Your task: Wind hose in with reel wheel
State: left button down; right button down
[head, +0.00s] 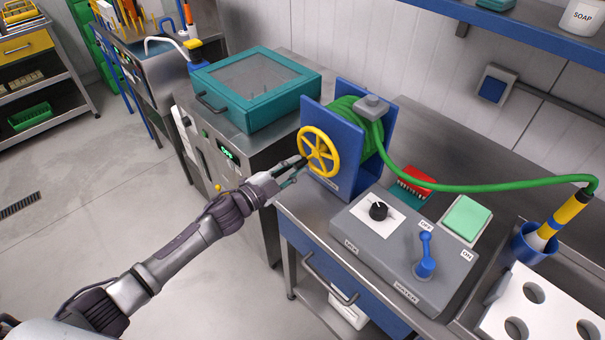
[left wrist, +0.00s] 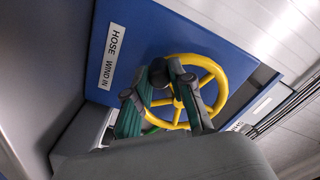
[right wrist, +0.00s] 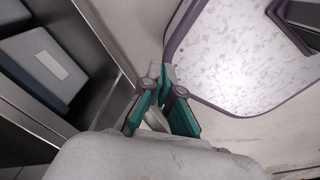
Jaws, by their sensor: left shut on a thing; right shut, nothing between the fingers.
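The yellow reel wheel (head: 319,152) stands on the front of the blue hose reel (head: 352,184). My left gripper (head: 298,168) reaches the wheel's left rim. In the left wrist view the wheel (left wrist: 217,69) shows behind the fingers, which are closed around its dark handle knob (left wrist: 158,70); the grip is partly hidden. My right gripper (right wrist: 162,88) is shut and empty, away from the reel; it is not in the head view.
A grey control box (head: 400,245) with a black knob and a blue lever stands right of the reel. A teal-lidded box (head: 225,112) stands to the left. A red brush (head: 418,178) and a green sponge (head: 467,217) lie behind the control box. The floor at left is clear.

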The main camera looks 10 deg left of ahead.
pick_arm(q)
notch_tip(320, 180, up, 6)
jog(key=w+a+m, duration=0.1)
jog(key=a+m, duration=0.1)
jog(key=m, duration=0.9)
jog(key=shift+w+f+m, duration=0.25)
jog(key=shift+m, duration=0.15)
jog(key=c, duration=1)
grip_release()
jog(key=shift+a, duration=0.1)
jog(key=v, duration=1.2)
